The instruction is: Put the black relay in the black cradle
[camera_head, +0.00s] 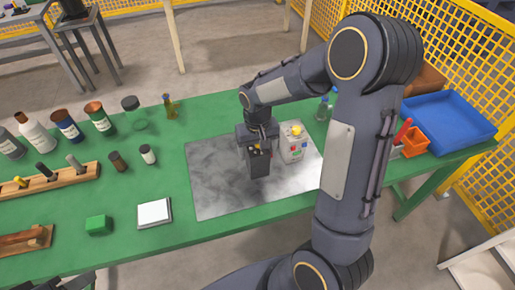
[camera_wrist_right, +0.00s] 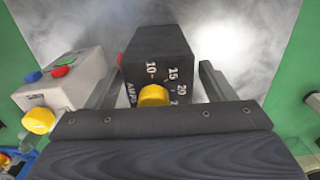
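The black relay (camera_head: 261,166) is a dark block on the metal plate in the head view; it also fills the middle of the right wrist view (camera_wrist_right: 158,58), with a yellow knob and an amp scale. My right gripper (camera_head: 258,143) is over the relay from above. In the right wrist view its fingers (camera_wrist_right: 160,82) stand on either side of the relay, with what looks like a thin gap at the right finger. I cannot make out a black cradle. Of my left arm only a dark part shows at the lower left edge; its fingers cannot be judged.
A grey control box (camera_head: 293,146) with a yellow knob stands close right of the relay on the metal plate (camera_head: 215,190). Bottles, a wooden rack (camera_head: 45,186), a green block (camera_head: 98,225) and a white pad (camera_head: 154,213) lie left. Blue (camera_head: 450,120) and orange (camera_head: 414,141) bins stand right.

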